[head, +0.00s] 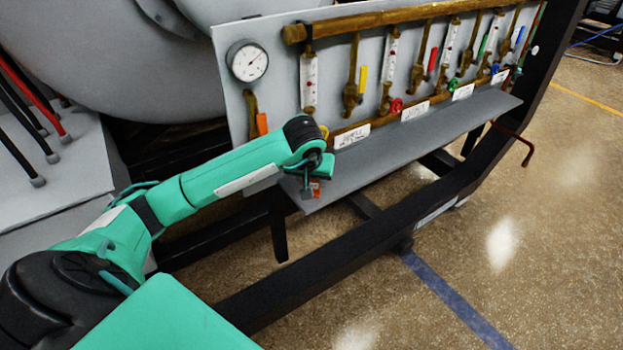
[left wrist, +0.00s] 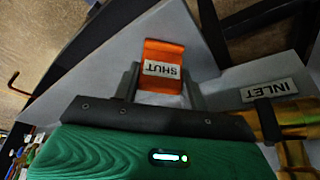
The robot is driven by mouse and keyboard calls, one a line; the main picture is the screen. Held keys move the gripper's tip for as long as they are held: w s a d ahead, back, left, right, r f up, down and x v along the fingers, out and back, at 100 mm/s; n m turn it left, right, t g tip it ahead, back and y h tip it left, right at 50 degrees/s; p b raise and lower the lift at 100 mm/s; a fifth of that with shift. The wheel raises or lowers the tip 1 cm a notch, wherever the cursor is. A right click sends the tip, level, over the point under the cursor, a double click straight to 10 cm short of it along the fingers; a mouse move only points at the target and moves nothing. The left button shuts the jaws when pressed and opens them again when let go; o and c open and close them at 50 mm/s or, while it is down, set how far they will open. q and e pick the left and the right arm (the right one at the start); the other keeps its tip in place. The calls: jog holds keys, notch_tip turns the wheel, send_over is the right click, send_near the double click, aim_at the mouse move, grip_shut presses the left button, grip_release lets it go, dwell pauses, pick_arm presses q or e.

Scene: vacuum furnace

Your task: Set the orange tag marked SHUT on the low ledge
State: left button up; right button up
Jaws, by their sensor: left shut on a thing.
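The orange tag (head: 316,187) is at my left gripper (head: 309,188), over the left end of the low grey ledge (head: 425,128). In the left wrist view the orange tag (left wrist: 163,52) has a white label reading SHUT, upside down there. The two grey fingers of my left gripper (left wrist: 163,84) are shut on it from both sides. The grey ledge (left wrist: 108,65) lies behind the tag. I cannot tell whether the tag touches the ledge. My right gripper is not in view.
A grey panel with brass pipes, coloured valve tags and a gauge (head: 247,61) rises behind the ledge. White labels line the ledge's back edge; an INLET label (left wrist: 269,90) is nearby. The ledge is clear to the right.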

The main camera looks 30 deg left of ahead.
pick_arm(q)
jog(key=o, duration=1)
jog(key=shift+r, duration=0.1)
